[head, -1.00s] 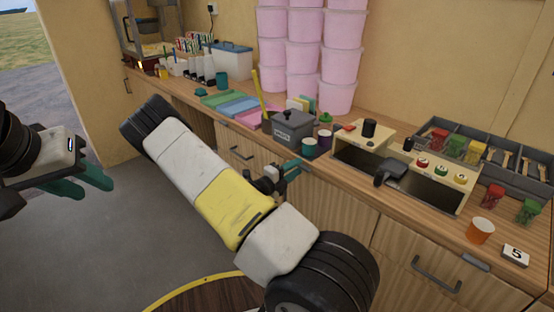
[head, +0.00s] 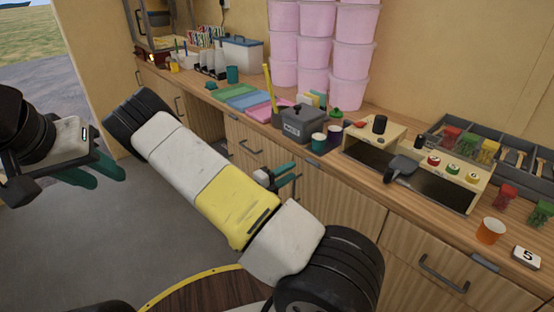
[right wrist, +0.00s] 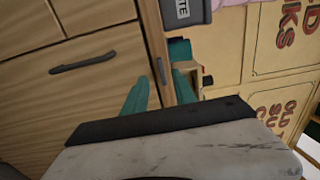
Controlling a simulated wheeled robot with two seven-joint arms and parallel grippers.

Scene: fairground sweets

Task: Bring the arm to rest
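My right arm (head: 205,175) stretches across the middle of the head view, bent, with white and yellow links. Its gripper (head: 287,178), with teal fingers, hangs in front of the counter's cabinet doors, partly hidden by the arm. In the right wrist view its two fingers (right wrist: 160,92) stand apart with nothing between them, and the counter edge lies beyond. My left gripper (head: 108,178) is at the left edge of the head view, above the grey floor. Its teal fingers look apart and empty.
The wooden counter (head: 360,181) runs along the wall. It carries a grey lidded box (head: 303,125), a wooden stand (head: 440,180), pink tubs (head: 350,58) and an orange cup (head: 490,231). A round wooden surface (head: 205,294) shows at the bottom. The floor (head: 120,240) at left is clear.

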